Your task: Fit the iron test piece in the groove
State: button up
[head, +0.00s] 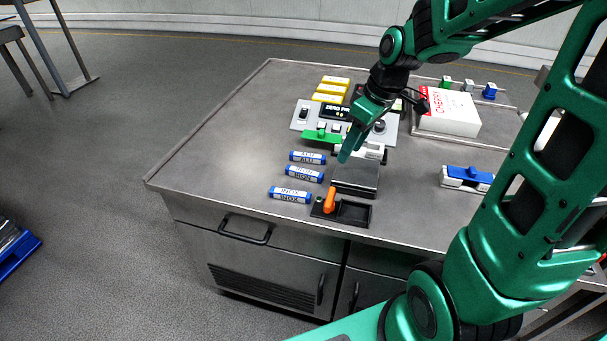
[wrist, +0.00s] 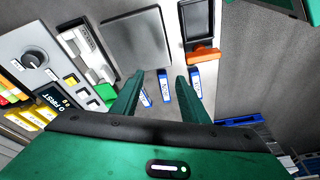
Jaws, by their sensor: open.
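The iron test piece (head: 304,174) is a blue and white stick lettered IRON, lying flat on the steel table between the ALU piece (head: 307,157) and the INOX piece (head: 289,194). In the wrist view the iron piece (wrist: 163,86) shows beyond the fingertips, between them. My gripper (head: 346,155) is open and empty, above the table and to the right of the pieces in the head view; its fingers (wrist: 160,79) stand apart. A pale slotted holder (wrist: 88,48) lies between the control panel and the grey plate; I cannot tell whether its slot is the groove.
The grey square plate (head: 356,175) and a black tray with an orange lever (head: 330,200) stand right of the pieces. The control panel (head: 312,113), yellow blocks (head: 330,91) and a CHERRY box (head: 447,118) are behind. The table's left side is clear.

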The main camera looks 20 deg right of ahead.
jog(key=w+a+f+n+y, duration=0.1)
jog(key=w+a+n, duration=0.2)
jog(key=w+a, duration=0.25)
send_over(305, 171)
jog(key=s+d, duration=0.1)
jog(key=d, duration=0.1)
jog(key=shift+n, duration=0.3)
jog(key=f, duration=0.5)
jog(key=shift+s+d, duration=0.15)
jog(key=shift+s, duration=0.05)
jog(key=shift+a+x, duration=0.15)
jog(key=shift+x, duration=1.25)
jog(key=shift+a+x, duration=0.15)
jog(key=shift+x, duration=1.25)
jog(key=shift+r, duration=0.1)
jog(key=shift+c, duration=0.6)
jog(key=shift+t+y, duration=0.3)
grip_shut()
